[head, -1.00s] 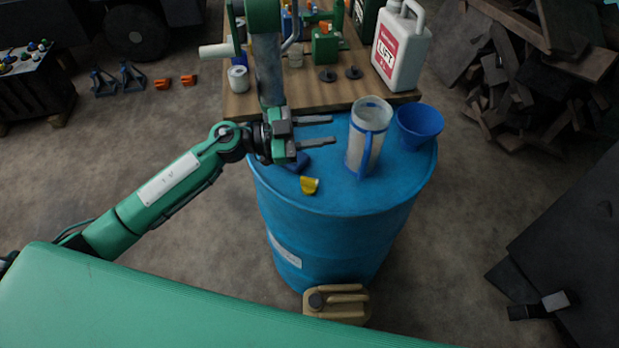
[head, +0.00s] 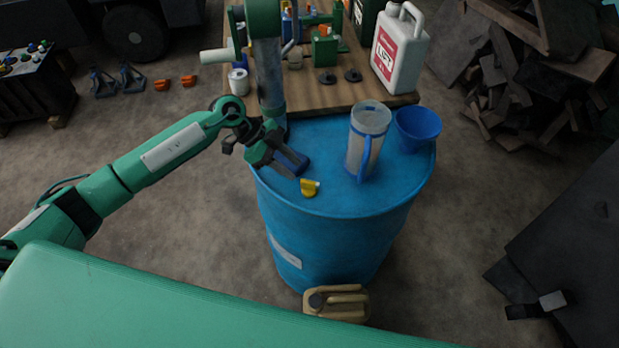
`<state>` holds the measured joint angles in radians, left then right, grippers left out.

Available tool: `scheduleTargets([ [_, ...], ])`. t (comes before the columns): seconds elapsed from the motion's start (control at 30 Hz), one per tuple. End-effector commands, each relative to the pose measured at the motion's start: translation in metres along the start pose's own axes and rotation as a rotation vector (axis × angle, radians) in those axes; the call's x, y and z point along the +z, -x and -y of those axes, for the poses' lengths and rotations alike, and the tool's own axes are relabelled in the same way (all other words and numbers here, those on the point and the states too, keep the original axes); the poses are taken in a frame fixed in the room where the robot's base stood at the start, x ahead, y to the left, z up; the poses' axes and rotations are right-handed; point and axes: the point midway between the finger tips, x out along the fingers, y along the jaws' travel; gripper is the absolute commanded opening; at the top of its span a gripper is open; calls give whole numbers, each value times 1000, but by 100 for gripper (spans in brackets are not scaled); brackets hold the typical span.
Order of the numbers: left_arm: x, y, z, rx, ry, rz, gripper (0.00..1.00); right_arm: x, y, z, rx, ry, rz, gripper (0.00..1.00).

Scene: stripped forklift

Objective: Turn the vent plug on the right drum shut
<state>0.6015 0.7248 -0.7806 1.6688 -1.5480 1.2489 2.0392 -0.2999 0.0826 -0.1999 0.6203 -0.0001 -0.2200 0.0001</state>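One blue drum (head: 325,203) stands upright in the middle of the head view. On its top, near the front left of the rim, is a small yellow piece (head: 308,188) with a pale edge; it may be the vent plug, but I cannot be sure. My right gripper is not in view.
A clear jug (head: 367,145) with a blue handle and a blue funnel (head: 418,126) stand on the drum's right side. A green pump column (head: 268,75) rises behind my gripper. Behind is a wooden bench (head: 325,95) with a white canister (head: 399,50). A tan can (head: 337,304) sits in front.

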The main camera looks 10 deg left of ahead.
Motion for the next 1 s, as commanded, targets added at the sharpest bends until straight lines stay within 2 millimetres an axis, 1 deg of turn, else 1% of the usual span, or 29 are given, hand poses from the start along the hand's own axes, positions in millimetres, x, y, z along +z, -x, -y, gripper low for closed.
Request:
scheduleTargets([
  [0.03, -3, -10, -1, 4, 1, -3, 33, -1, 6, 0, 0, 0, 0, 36],
  [0.2, -3, -44, 0, 2, 2, -3, 33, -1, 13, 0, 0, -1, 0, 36],
  [0.3, -2, -58, 0, 1, 1, -3, 33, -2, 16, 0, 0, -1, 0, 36],
  [0.4, -1, -68, 0, 1, 1, -2, 33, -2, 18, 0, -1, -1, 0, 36],
  [0.53, -1, -75, 0, -1, -1, -1, 33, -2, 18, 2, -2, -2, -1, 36],
  [0.8, 0, -76, 0, -1, -1, -1, 33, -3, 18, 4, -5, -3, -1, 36],
  [0.97, 0, -76, 0, -1, -1, -1, 1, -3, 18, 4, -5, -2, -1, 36],
  [1.0, 0, -76, 0, -1, -1, -1, 0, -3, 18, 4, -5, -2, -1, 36],
])
